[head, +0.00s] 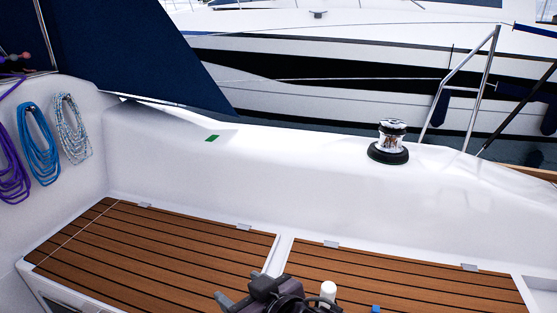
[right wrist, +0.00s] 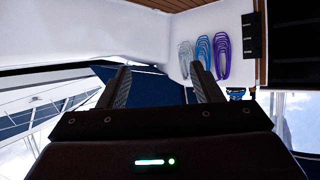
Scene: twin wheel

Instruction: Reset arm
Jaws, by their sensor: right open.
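My right gripper (head: 236,288) shows at the bottom middle of the head view, in front of the slatted wooden bench. In the right wrist view its two dark fingers stand wide apart, with nothing between the fingertips (right wrist: 163,76). The gripper is open and empty. Most of my right arm is cut off by the bottom edge of the head view. My left gripper is not in view.
A chrome winch (head: 391,142) stands on the white coaming (head: 300,160). Purple (head: 12,160), blue (head: 38,140) and white (head: 73,128) rope coils hang at left. A white cylinder (head: 328,290) and a blue object (head: 375,309) show near the gripper. The left bench (head: 150,245) is clear.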

